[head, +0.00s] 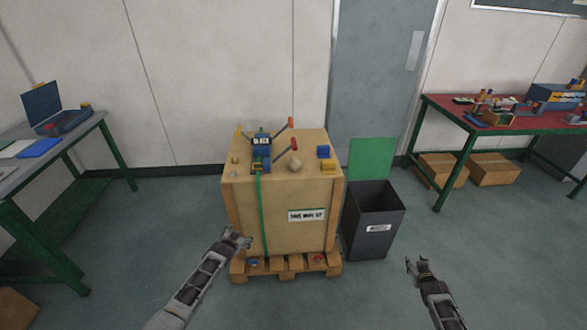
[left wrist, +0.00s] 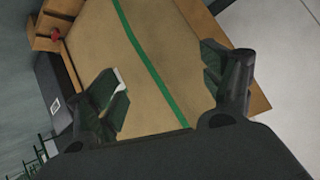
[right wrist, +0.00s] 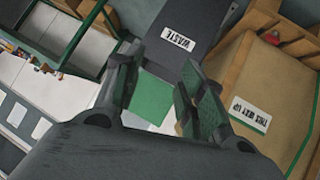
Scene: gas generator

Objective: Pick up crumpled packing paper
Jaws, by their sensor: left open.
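A small pale, roundish lump (head: 295,164), which looks like the crumpled packing paper, lies on top of the wooden crate (head: 270,215). It is too small to make out clearly, and neither wrist view shows it. My left gripper (head: 238,239) is open and empty in front of the crate's lower left front, below its top. In the left wrist view the open fingers (left wrist: 165,85) frame the crate side and its green strap. My right gripper (head: 418,264) is open and empty, to the right of the waste bin's front; its fingers also show in the right wrist view (right wrist: 160,90).
The dark waste bin (head: 370,225) with a raised green lid (head: 371,158) stands right of the crate. A blue tool (head: 261,150), red-handled tools, a blue block (head: 323,152) and a yellow block (head: 328,167) share the crate top. Workbenches stand left and right; front floor is clear.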

